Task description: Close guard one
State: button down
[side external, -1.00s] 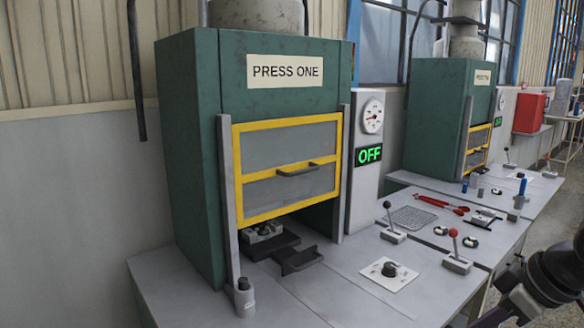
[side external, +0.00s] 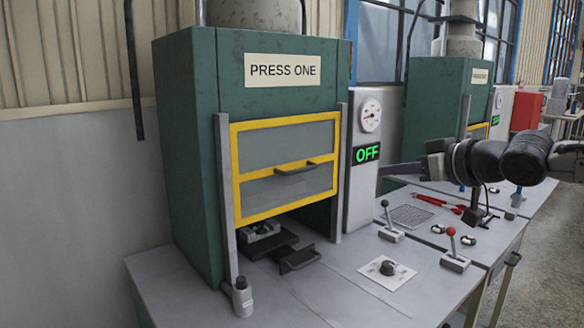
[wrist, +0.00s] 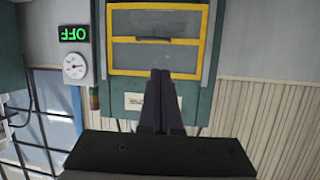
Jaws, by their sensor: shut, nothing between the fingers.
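Guard one (side external: 285,165) is a yellow-framed clear panel on the green PRESS ONE (side external: 190,150). It is raised, with an open gap below it where the press bed (side external: 262,232) shows. Its dark bar handle (side external: 296,169) runs across the middle. My gripper (side external: 384,169) is right of the guard, pointing left towards it, apart from the handle and at about its height in the picture. In the wrist view, which is upside down, the guard (wrist: 130,58) and handle (wrist: 153,39) show beyond my shut, empty fingers (wrist: 161,72).
A gauge box (side external: 366,200) reading OFF stands right of the guard. The bench holds a black knob (side external: 387,268), a red-topped lever (side external: 453,250) and a black-topped lever (side external: 389,222). A grey post (side external: 242,297) stands at the front left. The space before the guard looks clear.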

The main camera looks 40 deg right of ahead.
jog(key=w+r+n+t+y, duration=0.1)
jog(key=w+r, duration=0.1)
jog(key=w, duration=0.5)
jog(key=w+r+n+t+y, duration=0.1)
jog(key=w+r+t, duration=0.15)
jog(key=w, duration=0.45)
jog(key=w+f+g, duration=0.1)
jog(key=w+f, duration=0.4)
jog(key=w, duration=0.3)
jog(key=w+d+f, duration=0.1)
jog(key=w+f, duration=0.5)
jog(key=w, duration=0.3)
jog(key=shift+d+f+g, duration=0.25)
jog(key=shift+g, duration=0.1)
jog(key=shift+f, duration=0.1)
notch_tip(320, 180, down, 17)
jog(key=shift+s+f, duration=0.1)
